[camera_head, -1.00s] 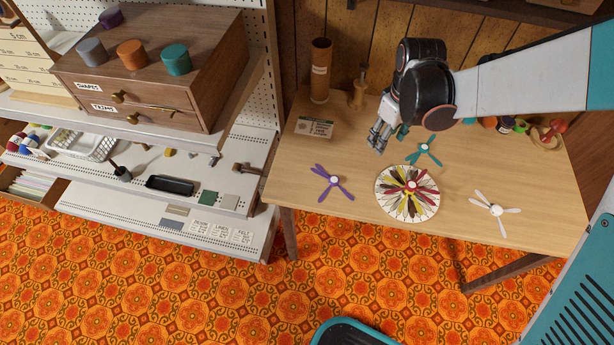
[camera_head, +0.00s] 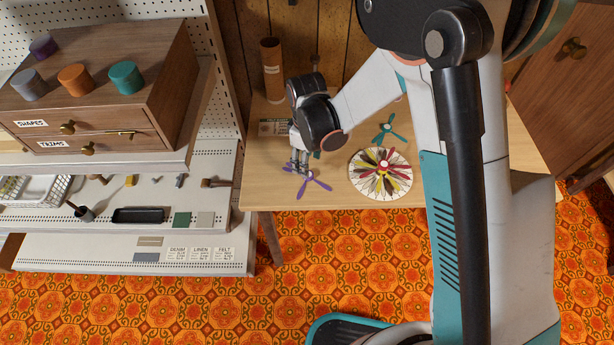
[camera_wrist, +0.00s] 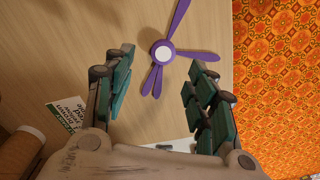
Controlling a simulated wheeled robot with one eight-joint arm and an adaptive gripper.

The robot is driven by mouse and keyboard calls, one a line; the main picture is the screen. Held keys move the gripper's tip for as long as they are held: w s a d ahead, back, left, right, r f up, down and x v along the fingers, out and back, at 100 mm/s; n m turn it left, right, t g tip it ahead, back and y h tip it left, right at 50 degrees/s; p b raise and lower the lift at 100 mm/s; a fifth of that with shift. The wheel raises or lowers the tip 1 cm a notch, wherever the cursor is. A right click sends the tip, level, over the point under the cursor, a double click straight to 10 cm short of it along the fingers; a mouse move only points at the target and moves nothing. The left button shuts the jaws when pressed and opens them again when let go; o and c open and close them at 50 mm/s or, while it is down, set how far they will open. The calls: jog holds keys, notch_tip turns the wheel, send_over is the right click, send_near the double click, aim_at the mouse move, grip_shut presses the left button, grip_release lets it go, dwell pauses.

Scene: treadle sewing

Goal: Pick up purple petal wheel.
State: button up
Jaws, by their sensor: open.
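The purple petal wheel (camera_head: 309,179) lies on the wooden table near its left front edge, just below my gripper in the head view. In the wrist view the purple petal wheel (camera_wrist: 164,52) shows its pale round hub and several narrow purple petals. It lies ahead of the fingertips, roughly centred between them. My gripper (camera_head: 301,165) points down over the table. In the wrist view my gripper (camera_wrist: 160,75) is open, with green-padded fingers apart and nothing between them. The fingers hide part of the wheel in the head view.
A round disc (camera_head: 358,184) bearing red, yellow and black petals lies to the right. A teal petal wheel (camera_head: 389,129) lies behind it. The table edge (camera_wrist: 231,75) is close to the wheel.

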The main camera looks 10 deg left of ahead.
jog(key=f, duration=0.1)
jog(key=f+b, duration=0.1)
jog(key=f, duration=0.1)
jog(key=f+b, duration=0.1)
jog(key=f, duration=0.1)
jog(key=shift+s+d, duration=0.2)
jog(key=shift+d, duration=0.05)
jog(key=c, duration=0.9)
